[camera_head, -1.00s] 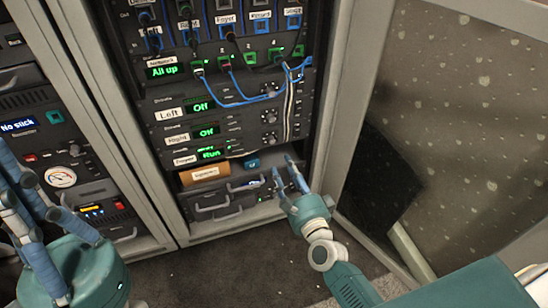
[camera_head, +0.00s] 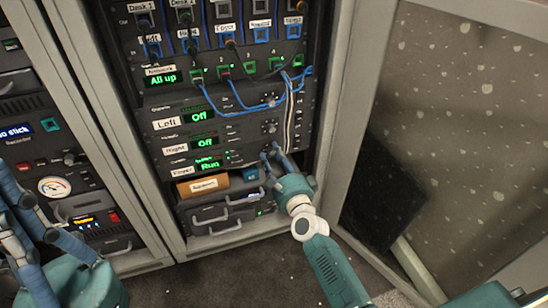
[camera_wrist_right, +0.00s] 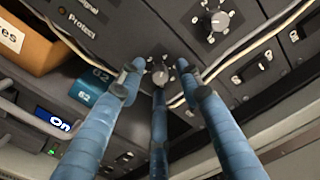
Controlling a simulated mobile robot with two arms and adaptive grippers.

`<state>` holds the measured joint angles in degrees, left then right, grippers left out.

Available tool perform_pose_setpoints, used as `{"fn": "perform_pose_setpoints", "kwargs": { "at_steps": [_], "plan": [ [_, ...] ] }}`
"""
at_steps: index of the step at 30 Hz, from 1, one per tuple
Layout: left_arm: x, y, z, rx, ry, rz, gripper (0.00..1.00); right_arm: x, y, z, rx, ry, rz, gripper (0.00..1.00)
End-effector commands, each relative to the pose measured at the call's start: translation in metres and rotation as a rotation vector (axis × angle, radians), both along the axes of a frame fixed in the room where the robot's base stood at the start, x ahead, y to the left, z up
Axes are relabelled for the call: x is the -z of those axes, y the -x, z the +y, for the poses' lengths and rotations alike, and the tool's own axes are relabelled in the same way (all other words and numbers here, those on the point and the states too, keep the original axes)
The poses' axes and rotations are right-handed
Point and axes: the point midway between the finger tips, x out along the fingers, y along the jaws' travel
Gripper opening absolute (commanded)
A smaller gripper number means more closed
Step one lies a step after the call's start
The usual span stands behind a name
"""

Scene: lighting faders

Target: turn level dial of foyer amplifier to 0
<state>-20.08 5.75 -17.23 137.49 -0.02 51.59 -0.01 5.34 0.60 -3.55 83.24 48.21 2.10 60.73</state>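The foyer amplifier (camera_head: 235,160) is the lowest of the stacked amplifiers in the middle rack; its green display reads "Run". My right gripper (camera_head: 271,151) is at its right end and covers its dial in the head view. In the right wrist view a small grey dial (camera_wrist_right: 160,78) sits between the spread fingertips of my right gripper (camera_wrist_right: 160,70). The fingers are around it or just in front of it; contact cannot be told. The dial's setting is not readable. My left gripper (camera_head: 25,215) is open and empty at the far left.
The left amplifier (camera_head: 200,116) and right amplifier (camera_head: 204,142) above both read "Off". Blue cables (camera_head: 235,108) and a pale cable hang close to the dials. A brown labelled box (camera_head: 203,185) and a blue item (camera_head: 250,174) lie below. The rack door (camera_head: 450,120) stands open at right.

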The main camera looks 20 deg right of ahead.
Motion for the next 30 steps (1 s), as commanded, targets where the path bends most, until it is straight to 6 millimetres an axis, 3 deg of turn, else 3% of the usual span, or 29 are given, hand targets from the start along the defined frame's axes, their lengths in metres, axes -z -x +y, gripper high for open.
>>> {"fn": "perform_pose_setpoints", "kwargs": {
  "at_steps": [2,8,20,30],
  "plan": [
    [0.000,0.000,0.000,0.000,0.000,0.001,0.00,0.000,0.000,0.000,0.000,0.000,0.000,0.35],
    [0.000,0.000,0.000,0.000,0.000,0.001,0.00,0.000,0.000,0.000,0.000,0.000,0.000,0.00],
    [-0.003,0.000,0.000,0.000,0.000,0.001,0.00,0.000,0.001,0.000,0.000,0.042,0.000,0.00],
    [-0.018,0.000,0.000,0.000,0.000,0.001,0.00,-0.002,0.001,0.000,-0.002,0.273,-0.008,0.00]
  ]
}}
